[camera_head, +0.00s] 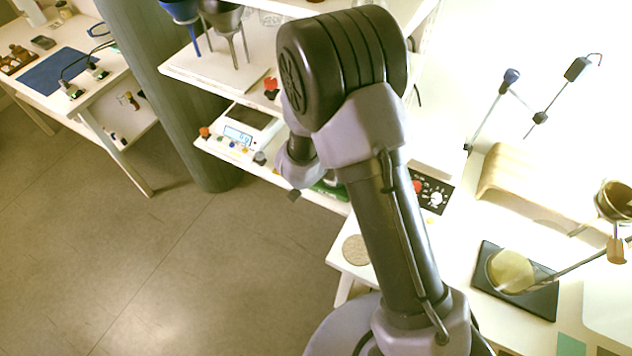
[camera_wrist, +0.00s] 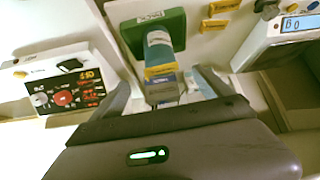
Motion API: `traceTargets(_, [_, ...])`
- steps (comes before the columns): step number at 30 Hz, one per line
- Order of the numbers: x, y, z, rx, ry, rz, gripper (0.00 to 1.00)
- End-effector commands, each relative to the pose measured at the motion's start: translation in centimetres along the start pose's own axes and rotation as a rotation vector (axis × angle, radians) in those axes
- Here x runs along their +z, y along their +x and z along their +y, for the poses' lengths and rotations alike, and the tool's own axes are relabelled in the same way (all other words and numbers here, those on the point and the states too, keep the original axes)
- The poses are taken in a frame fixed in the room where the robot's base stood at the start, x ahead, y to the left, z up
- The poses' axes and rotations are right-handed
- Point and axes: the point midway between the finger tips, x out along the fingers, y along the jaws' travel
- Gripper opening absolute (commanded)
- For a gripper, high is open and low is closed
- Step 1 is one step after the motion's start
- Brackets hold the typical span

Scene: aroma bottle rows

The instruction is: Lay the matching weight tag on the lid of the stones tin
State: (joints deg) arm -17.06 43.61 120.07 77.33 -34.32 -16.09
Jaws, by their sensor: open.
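In the wrist view, my gripper (camera_wrist: 165,84) is open, with its two grey fingers spread apart. Between and beyond them is a teal, pale and yellow-banded container (camera_wrist: 160,55) on a green base (camera_wrist: 130,34); I cannot tell whether it is the stones tin. I cannot tell whether the fingers touch it. Small yellow tags (camera_wrist: 215,24) lie on the white surface to its right; their print is too small to read. A scale (camera_wrist: 291,30) at the upper right has a display that looks like 60. In the head view my arm hides most of the gripper.
A panel with a red knob and lit digits (camera_wrist: 68,98) stands left of my gripper. In the head view, small coloured pieces line the shelf edge by the scale (camera_head: 245,130). A glass vessel (camera_head: 510,270) stands on a dark plate at right. Open floor lies left.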

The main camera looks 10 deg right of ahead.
Motion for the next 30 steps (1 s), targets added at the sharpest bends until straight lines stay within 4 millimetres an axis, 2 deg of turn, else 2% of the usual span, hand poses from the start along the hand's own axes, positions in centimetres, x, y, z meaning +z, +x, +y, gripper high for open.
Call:
traceTargets(3, [2.4,-2.0,0.0,-0.001,-0.005,-0.001,0.89])
traceTargets(9, [5.4,-4.3,-0.1,-0.001,-0.002,0.000,0.89])
traceTargets(12, [6.0,-4.9,-0.1,-0.004,0.002,-0.001,0.89])
traceTargets(14, [5.4,-5.8,-0.7,-0.035,0.022,-0.013,0.89])
traceTargets(15, [4.3,-7.0,-1.4,-0.081,0.046,-0.031,0.89])
traceTargets(17, [1.9,-9.9,-2.8,-0.182,0.091,-0.073,0.89])
traceTargets(19, [-1.2,-15.1,-3.7,-0.321,0.125,-0.132,0.89])
traceTargets(22, [-4.1,-23.1,-2.2,-0.471,0.111,-0.200,0.89])
traceTargets(24, [-4.7,-28.1,0.5,-0.524,0.076,-0.230,0.89])
traceTargets(27, [-3.7,-33.5,5.5,-0.525,0.023,-0.255,0.89])
traceTargets(30, [-2.0,-36.5,10.0,-0.476,-0.007,-0.265,0.89])
